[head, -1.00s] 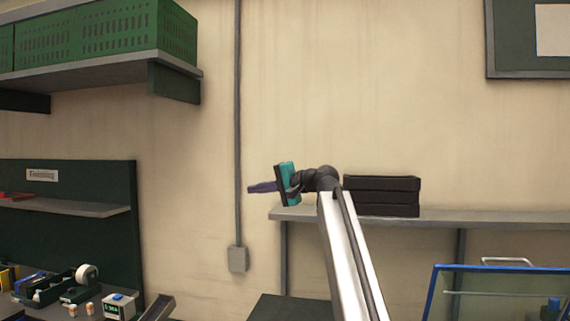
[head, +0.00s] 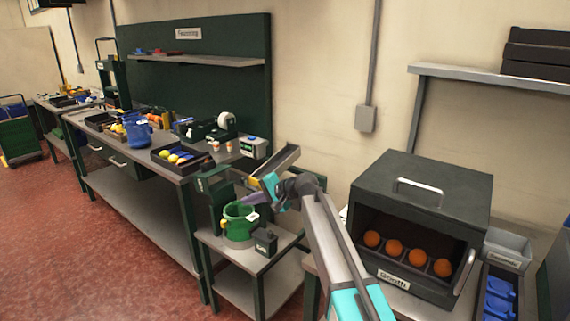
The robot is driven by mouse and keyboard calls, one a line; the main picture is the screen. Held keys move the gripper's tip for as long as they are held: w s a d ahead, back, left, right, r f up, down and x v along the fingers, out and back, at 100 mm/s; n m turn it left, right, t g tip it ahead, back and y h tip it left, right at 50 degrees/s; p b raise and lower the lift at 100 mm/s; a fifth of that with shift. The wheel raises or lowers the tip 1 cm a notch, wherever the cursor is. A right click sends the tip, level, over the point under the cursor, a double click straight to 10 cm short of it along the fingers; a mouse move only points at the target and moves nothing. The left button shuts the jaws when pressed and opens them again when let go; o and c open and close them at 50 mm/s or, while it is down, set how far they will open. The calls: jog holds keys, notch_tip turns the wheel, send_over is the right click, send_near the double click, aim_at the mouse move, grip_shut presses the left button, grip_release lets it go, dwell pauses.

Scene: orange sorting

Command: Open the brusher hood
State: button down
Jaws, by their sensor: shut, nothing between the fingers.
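No thing in view is clearly marked as the brusher. A dark box (head: 375,190) with a pale bar handle (head: 419,190) on its top stands on a bench at the right. Its front is open and shows several oranges (head: 394,248) in a row above a small label (head: 393,280). I cannot tell whether this box is the brusher or its top the hood. My gripper (head: 250,198) is shut and empty. It is left of the box, apart from it, and appears above or in front of a green pot (head: 238,229) on a small stand.
A grey labelled bin (head: 507,250) and a dark tray with blue items (head: 500,290) lie right of the box. A cluttered workbench (head: 140,185) runs along the left. A wall shelf (head: 480,78) hangs above the box. Red floor (head: 70,230) is open at lower left.

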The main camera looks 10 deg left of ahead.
jog(key=s+a+f+n+g+b, duration=0.1)
jog(key=s+a+f, duration=0.4)
jog(key=f, duration=0.3)
jog(key=s+a+f+g+b, duration=0.1)
jog(key=s+a+f+b, duration=0.1)
jog(key=s+a+f, duration=0.4)
jog(key=s+d+f+g+h+p, duration=0.1)
jog(key=s+d+f+h+p, duration=0.2)
jog(key=d+f, duration=0.65)
jog(key=s+d+f+h+p, duration=0.2)
jog(key=s+d+f, duration=0.45)
jog(key=d, duration=0.65)
jog(key=s+d+f+g+h+p, duration=0.1)
jog(key=s+d+f+h+p, duration=0.2)
jog(key=d+f, duration=0.7)
jog(key=s+d+f+n+g+h+p, duration=0.1)
jog(key=s+d+g+h+p, duration=0.1)
jog(key=s+d, duration=1.1)
jog(key=s+d+f+n+g+h+p, duration=0.1)
jog(key=s+d+p, duration=0.3)
jog(key=s+d, duration=0.9)
jog(key=s+g, duration=0.1)
jog(key=s, duration=0.3)
jog(key=shift+s+g+h, duration=0.3)
jog(key=shift+g+h, duration=0.1)
jog(key=shift+a, duration=0.1)
